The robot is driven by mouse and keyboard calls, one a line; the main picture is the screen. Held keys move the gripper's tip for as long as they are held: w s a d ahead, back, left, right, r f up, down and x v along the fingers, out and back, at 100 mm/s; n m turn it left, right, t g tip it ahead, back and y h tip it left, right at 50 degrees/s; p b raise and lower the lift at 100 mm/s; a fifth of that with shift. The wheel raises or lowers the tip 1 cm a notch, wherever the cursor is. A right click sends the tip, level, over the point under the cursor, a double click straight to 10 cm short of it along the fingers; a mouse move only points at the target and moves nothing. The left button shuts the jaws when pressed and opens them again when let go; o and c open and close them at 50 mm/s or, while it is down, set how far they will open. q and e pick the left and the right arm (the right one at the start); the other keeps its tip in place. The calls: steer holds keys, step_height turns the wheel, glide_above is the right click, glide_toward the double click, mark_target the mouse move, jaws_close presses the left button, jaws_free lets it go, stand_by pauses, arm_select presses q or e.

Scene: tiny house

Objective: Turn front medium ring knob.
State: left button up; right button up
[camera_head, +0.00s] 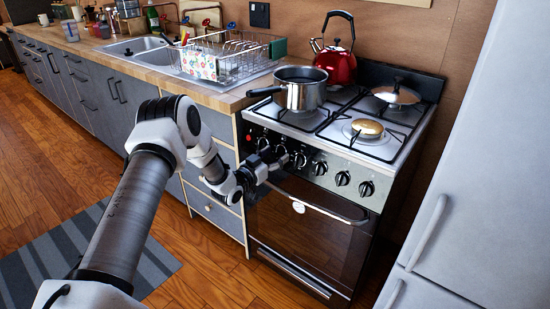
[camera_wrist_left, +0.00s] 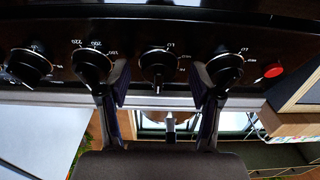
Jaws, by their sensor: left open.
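The stove (camera_head: 340,140) has a front panel with a row of black knobs, including one toward the right end (camera_head: 343,178). My left gripper (camera_head: 271,160) is at the left part of this row, partly covering the knobs there. In the left wrist view my gripper (camera_wrist_left: 160,82) is open, with one finger on each side of a black knob (camera_wrist_left: 158,66). The fingers look apart from that knob; whether they touch it is not clear. Other knobs lie to the left (camera_wrist_left: 90,66) and right (camera_wrist_left: 225,70). I cannot tell which is the front medium ring knob.
A steel pot (camera_head: 302,92) and a red kettle (camera_head: 336,66) stand on the hob. A red button (camera_wrist_left: 273,70) sits at the panel's end. The oven handle (camera_head: 320,205) runs below the knobs. A fridge (camera_head: 465,180) stands at right.

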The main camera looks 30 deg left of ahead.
arm_select(q)
steer(key=shift+r, duration=0.15)
steer(key=shift+c, duration=1)
steer(key=c, duration=1)
steer(key=shift+o, duration=0.2)
